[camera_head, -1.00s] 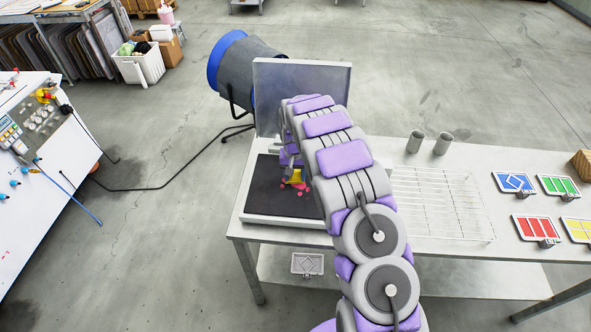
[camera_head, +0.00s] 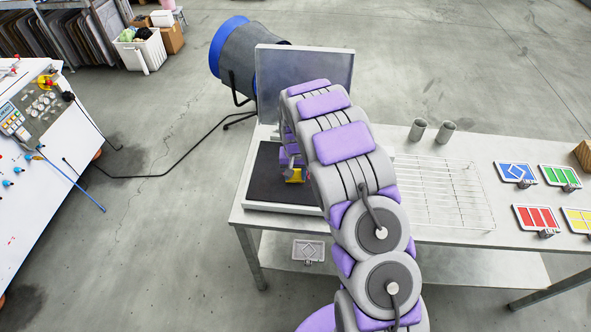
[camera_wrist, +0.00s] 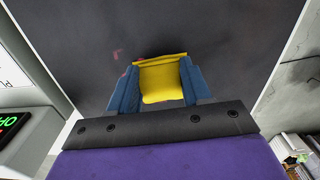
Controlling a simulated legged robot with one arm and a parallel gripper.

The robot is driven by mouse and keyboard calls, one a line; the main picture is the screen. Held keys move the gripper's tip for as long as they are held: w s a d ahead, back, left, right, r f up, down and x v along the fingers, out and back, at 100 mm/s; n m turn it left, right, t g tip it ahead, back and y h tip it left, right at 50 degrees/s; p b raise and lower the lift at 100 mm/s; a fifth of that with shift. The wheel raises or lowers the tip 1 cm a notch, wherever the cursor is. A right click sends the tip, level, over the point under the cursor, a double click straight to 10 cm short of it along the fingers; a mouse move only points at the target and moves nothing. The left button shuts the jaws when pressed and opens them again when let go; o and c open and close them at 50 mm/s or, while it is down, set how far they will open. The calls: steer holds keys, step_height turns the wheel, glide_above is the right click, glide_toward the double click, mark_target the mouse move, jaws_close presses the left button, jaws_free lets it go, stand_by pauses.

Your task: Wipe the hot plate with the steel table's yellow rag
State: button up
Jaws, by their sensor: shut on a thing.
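The yellow rag (camera_wrist: 161,82) is pinched between the two blue fingers of my gripper (camera_wrist: 160,88) in the wrist view. In the head view a bit of the rag (camera_head: 295,175) shows beside my arm, low over the dark plate. The hot plate (camera_head: 268,178) is a black slab in a white frame with a raised grey lid (camera_head: 305,85) behind it. Faint reddish marks (camera_wrist: 117,54) show on the dark surface near the rag in the wrist view. My arm hides the right part of the plate. I cannot tell whether the rag touches the surface.
The steel table (camera_head: 245,217) holds a wire rack (camera_head: 440,195), two grey cups (camera_head: 417,130) and coloured cards (camera_head: 515,174) to the right. A blue-rimmed fan (camera_head: 240,60) stands behind the table. A white control console (camera_head: 30,150) stands at left.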

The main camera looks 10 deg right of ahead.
steer(key=shift+s+a+f, duration=0.1)
steer(key=shift+s+a, duration=0.15)
steer(key=shift+s, duration=0.55)
steer(key=shift+s+a, duration=0.2)
steer(key=shift+s, duration=0.6)
steer(key=shift+w+a, duration=0.4)
steer(key=shift+a, duration=0.4)
steer(key=shift+w+d+r, duration=0.15)
steer(key=shift+w+r, duration=0.05)
steer(key=shift+w, duration=0.6)
steer(key=shift+w+d+r+p, duration=0.1)
steer(key=shift+w+d+p, duration=0.1)
steer(key=shift+w, duration=0.3)
steer(key=shift+w+d+p, duration=0.1)
steer(key=shift+w+d, duration=0.05)
steer(key=shift+w, duration=0.3)
steer(key=shift+w+d+f, duration=0.1)
steer(key=shift+w+d, duration=0.3)
steer(key=shift+w, duration=0.85)
steer(key=shift+w+d+f, duration=0.1)
steer(key=shift+w+d, duration=0.35)
steer(key=shift+w, duration=0.75)
steer(key=shift+w+d+f, duration=0.1)
steer(key=shift+w+d, duration=0.3)
steer(key=shift+w, duration=0.85)
steer(key=shift+w+r, duration=0.1)
steer(key=shift+r, duration=0.4)
steer(key=shift+r+p, duration=0.7)
steer(key=shift+r, duration=1.8)
